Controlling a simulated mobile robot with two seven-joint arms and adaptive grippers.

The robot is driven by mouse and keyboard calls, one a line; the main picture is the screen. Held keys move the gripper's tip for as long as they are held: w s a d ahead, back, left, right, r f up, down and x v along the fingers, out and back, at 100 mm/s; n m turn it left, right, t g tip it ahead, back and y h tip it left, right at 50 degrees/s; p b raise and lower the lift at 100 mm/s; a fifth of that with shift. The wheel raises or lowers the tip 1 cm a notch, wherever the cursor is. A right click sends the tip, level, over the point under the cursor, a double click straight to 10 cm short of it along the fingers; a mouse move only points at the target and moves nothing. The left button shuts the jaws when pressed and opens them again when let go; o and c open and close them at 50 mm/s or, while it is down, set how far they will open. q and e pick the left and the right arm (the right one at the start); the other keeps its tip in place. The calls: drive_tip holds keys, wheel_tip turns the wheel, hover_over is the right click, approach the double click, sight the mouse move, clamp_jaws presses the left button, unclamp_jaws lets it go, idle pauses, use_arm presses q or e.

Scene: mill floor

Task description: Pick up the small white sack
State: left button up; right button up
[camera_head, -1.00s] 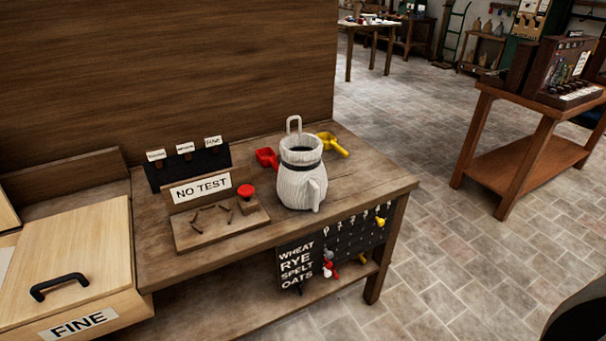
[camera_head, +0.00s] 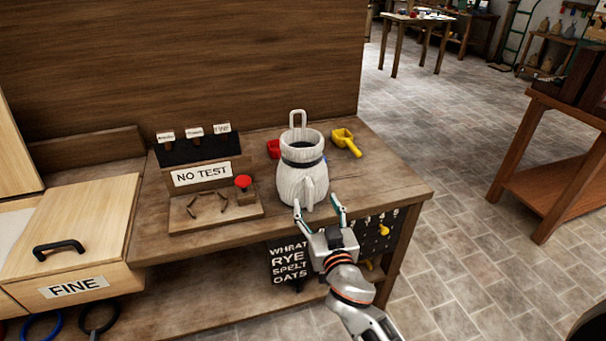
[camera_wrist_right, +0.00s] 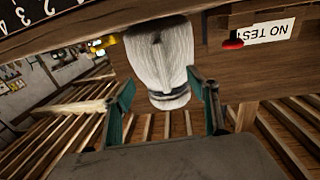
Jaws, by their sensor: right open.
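The small white sack (camera_head: 302,183) stands upright on the wooden bench, with a dark band near its open top and a pale loop above it. My right gripper (camera_head: 320,206) is open at the sack's near side, its fingertips at the lower part of the sack. In the right wrist view the sack (camera_wrist_right: 162,62) appears upside down, and the open fingers of my right gripper (camera_wrist_right: 166,100) lie to either side of its banded end. I cannot tell whether they touch it. My left gripper is not in view.
A red scoop (camera_head: 273,149) and a yellow scoop (camera_head: 346,142) lie behind the sack. A wooden board with a red knob (camera_head: 243,182) and a NO TEST sign (camera_head: 201,174) stand to its left. A wooden wall (camera_head: 190,60) rises behind the bench (camera_head: 390,190).

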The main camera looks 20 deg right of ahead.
sight(311, 198)
drive_tip(key=w, duration=0.5)
drive_tip(key=shift+w+a, duration=0.2)
drive_tip(key=shift+w, duration=0.15)
